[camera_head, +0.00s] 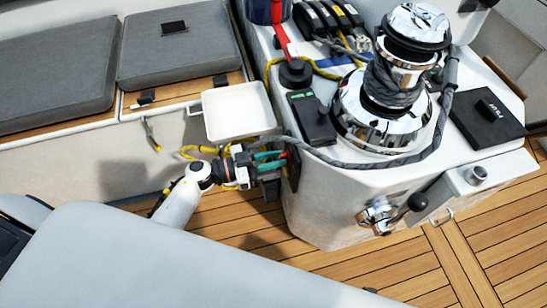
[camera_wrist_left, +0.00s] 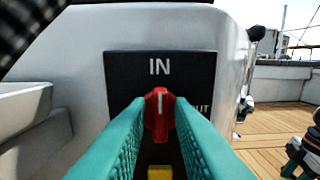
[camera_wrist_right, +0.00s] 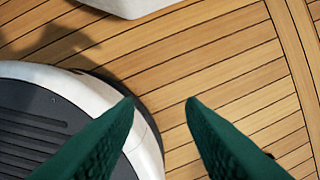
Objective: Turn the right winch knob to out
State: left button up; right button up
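The red winch knob (camera_wrist_left: 159,122) sits on a black panel (camera_wrist_left: 125,70) in the left wrist view. Its white mark points up to the word IN. The word OUT, to the right, is partly hidden by a finger. My left gripper (camera_wrist_left: 158,108) has its teal fingers on either side of the knob; whether they touch it is not clear. In the head view, my left gripper (camera_head: 272,162) is at the left side of the white console (camera_head: 325,205). My right gripper (camera_wrist_right: 160,100) is open and empty above the wooden deck in the right wrist view.
A yellow part (camera_wrist_left: 160,172) shows below the knob. On the console stand a chrome winch (camera_head: 375,120) with grey rope and a black control box (camera_head: 312,117). A white tray (camera_head: 240,110) is above my left gripper. A crank handle (camera_head: 415,203) sticks out at the console's front.

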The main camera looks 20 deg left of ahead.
pick_arm(q)
grip_shut()
pick_arm(e)
jog(key=shift+s+f, duration=0.1)
pick_arm(q)
jog(key=shift+s+d+f+m+b, duration=0.15)
jog(key=shift+m+b, duration=0.4)
jog(key=shift+m, duration=2.5)
jog(key=shift+s+f+m+b, duration=0.15)
jog(key=shift+m+b, duration=0.4)
jog(key=shift+m, duration=2.45)
jog(key=shift+s+d+f+m+b, duration=0.15)
jog(key=shift+m+b, duration=0.4)
jog(key=shift+m, duration=2.5)
pick_arm(e)
jog(key=w+r, duration=0.4)
jog(key=r, duration=0.6)
jog(key=shift+a+t, duration=0.25)
jog(key=shift+t, duration=0.05)
pick_arm(q)
jog(key=shift+w+a, duration=0.1)
pick_arm(e)
jog(key=shift+r, duration=0.15)
pick_arm(q)
jog(key=shift+o, duration=1.8)
grip_release()
